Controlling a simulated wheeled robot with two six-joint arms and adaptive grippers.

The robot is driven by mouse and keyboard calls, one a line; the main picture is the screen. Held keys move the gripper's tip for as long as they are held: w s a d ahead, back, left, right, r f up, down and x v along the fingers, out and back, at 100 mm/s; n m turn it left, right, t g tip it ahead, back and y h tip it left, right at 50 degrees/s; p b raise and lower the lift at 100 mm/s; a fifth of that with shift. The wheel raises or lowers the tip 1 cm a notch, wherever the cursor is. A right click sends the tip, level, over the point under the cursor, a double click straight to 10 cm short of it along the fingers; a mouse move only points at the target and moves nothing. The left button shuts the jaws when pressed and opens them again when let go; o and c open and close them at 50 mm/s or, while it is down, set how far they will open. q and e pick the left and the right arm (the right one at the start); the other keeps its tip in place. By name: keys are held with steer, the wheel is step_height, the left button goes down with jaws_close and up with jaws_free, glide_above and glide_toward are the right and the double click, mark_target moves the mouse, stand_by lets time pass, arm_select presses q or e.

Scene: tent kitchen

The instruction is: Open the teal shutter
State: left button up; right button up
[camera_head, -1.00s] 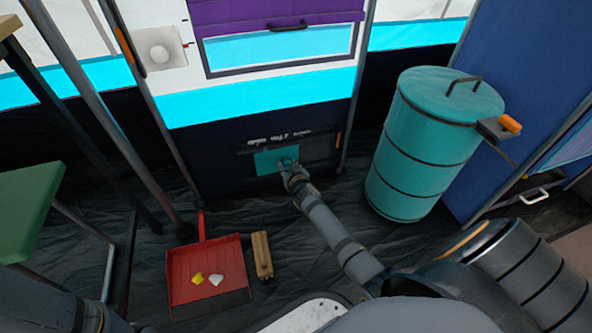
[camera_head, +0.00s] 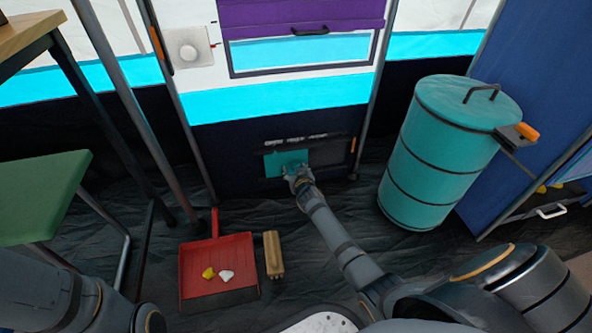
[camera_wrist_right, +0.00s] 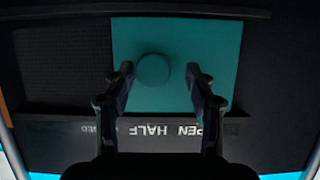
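The teal shutter (camera_head: 282,168) is a small flat panel low on the dark lower wall, at the left part of a wide slot. In the right wrist view the shutter (camera_wrist_right: 215,45) shows upside down, with a round teal knob (camera_wrist_right: 152,69) on its face. My right gripper (camera_head: 299,177) is at the shutter. In the wrist view its two fingers (camera_wrist_right: 160,80) are open, one on each side of the knob; the left finger is closer to it and the right one stands clearly apart. Contact with the knob cannot be told. Only links of my left arm show; its gripper is out of view.
Beside the shutter is dark mesh (camera_wrist_right: 60,65), with a printed label strip (camera_wrist_right: 150,131). A teal barrel (camera_head: 435,160) stands to the right. A red dustpan (camera_head: 235,255) and a wooden brush (camera_head: 272,254) lie on the floor. A green stool (camera_head: 45,190) is at left.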

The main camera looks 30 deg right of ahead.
steer(key=shift+d+r, duration=0.1)
step_height(320, 180, up, 10)
steer(key=shift+f, duration=0.1)
stand_by(0.3)
steer(key=shift+f, duration=0.1)
